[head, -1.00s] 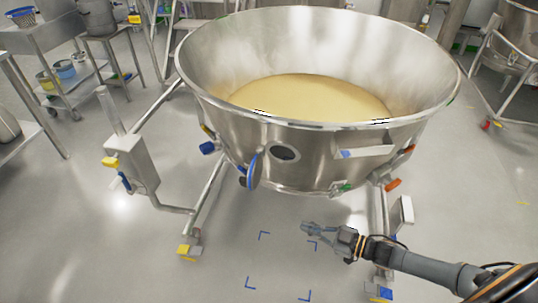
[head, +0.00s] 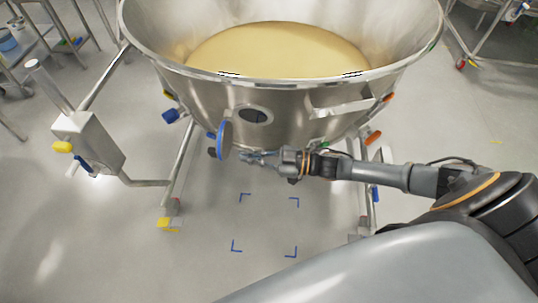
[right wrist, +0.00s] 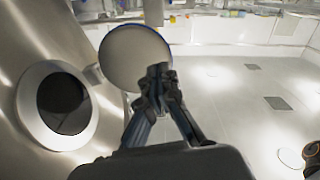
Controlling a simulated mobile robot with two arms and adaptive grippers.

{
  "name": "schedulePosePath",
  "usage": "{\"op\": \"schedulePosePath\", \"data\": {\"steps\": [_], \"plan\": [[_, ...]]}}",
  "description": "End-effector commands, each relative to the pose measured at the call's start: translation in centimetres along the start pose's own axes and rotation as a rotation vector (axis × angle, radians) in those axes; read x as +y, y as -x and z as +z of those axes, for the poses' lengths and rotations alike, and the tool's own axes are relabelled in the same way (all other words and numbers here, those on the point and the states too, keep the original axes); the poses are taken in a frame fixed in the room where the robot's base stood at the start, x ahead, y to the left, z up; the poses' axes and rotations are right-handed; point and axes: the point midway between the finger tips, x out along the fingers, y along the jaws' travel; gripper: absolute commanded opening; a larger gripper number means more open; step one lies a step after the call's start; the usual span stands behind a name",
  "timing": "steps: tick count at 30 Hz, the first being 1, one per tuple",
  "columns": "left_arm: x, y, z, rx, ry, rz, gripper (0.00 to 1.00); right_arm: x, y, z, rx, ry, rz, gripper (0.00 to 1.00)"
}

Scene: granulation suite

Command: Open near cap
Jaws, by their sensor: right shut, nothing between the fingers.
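The near cap (head: 224,140) is a round disc with a blue rim. It stands swung out to the left of the dark round port (head: 255,115) on the bowl's front wall, and the port is uncovered. In the right wrist view the cap (right wrist: 133,50) shows its pale face, with the port (right wrist: 62,103) to its left. My right gripper (head: 247,156) is shut and empty, just right of the cap in the head view. Its fingertips (right wrist: 160,72) overlap the cap's lower right edge in the wrist view; I cannot tell whether they touch it. My left gripper is not in view.
The large steel bowl (head: 330,95) holds pale yellow material (head: 280,50) and stands on a wheeled frame. A grey control box (head: 88,142) with a yellow knob is at left. Blue corner marks (head: 236,246) lie on clear floor below. A bracket (head: 340,104) juts from the bowl.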

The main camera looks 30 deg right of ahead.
Motion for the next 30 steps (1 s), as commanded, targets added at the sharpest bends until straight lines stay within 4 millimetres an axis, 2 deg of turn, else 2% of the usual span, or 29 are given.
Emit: {"op": "schedulePosePath", "data": {"steps": [3,7,22,30], "plan": [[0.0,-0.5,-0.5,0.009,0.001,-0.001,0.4,0.0,-2.0,0.0,0.003,0.001,-0.001,0.0],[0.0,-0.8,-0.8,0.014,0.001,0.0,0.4,0.0,-3.2,0.1,0.001,0.001,0.0,0.0],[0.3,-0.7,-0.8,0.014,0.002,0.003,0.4,-0.1,-3.9,0.0,0.001,-0.001,0.008,0.0],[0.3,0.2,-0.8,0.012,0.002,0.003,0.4,-0.8,-5.7,-0.2,0.006,-0.008,0.156,0.0]]}}
